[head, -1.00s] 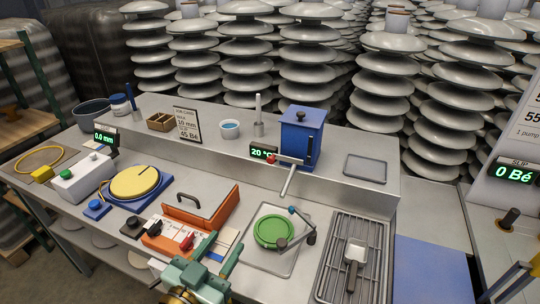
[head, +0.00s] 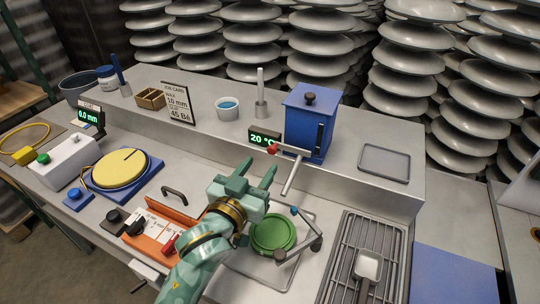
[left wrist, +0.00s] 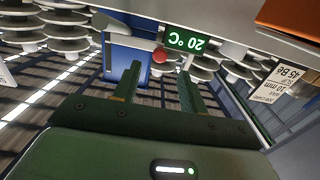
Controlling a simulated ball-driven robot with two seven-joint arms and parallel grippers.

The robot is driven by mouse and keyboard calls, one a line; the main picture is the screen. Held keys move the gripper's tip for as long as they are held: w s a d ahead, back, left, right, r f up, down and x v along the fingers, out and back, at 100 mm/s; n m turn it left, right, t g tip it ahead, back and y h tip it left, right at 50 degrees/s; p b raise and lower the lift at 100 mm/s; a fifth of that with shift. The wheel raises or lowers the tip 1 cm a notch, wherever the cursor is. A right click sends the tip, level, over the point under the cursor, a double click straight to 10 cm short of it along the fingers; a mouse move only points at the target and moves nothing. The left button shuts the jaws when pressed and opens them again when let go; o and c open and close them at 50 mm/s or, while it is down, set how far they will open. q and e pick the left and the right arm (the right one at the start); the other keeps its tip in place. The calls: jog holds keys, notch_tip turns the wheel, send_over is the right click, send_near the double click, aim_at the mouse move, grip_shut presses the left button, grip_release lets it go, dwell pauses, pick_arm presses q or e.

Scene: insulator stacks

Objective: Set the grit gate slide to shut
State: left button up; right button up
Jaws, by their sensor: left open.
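No label names the grit gate slide, so I cannot tell for sure which part it is. A blue box (head: 305,125) with a black knob on its lid stands on the raised back shelf. A dark upright bar (head: 319,138) is on its right side. A metal pipe with a red-tipped lever (head: 272,150) projects in front of it. An orange unit (head: 148,232) with a red knob (head: 169,246) and a white scale lies on the bench. My left gripper (head: 254,172) is open and empty, in front of the shelf below the pipe. The left wrist view shows the blue box (left wrist: 122,58) beyond its fingers.
A green round lid (head: 272,232) with a crank lies right of my left arm. A wire rack (head: 345,265) holds a white scoop. A yellow disc (head: 118,168) sits further left. The 20 °C display (head: 264,138) is on the shelf front. A grey tray (head: 384,163) is at right.

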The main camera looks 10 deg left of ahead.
aim_at(271, 151)
pick_arm(q)
jog(key=w, duration=0.1)
jog(key=w+b, duration=0.1)
jog(key=w, duration=0.1)
jog(key=w+d, duration=0.1)
jog(key=shift+w+f, duration=0.1)
jog(key=shift+w, duration=0.85)
jog(key=shift+d, duration=0.1)
grip_shut()
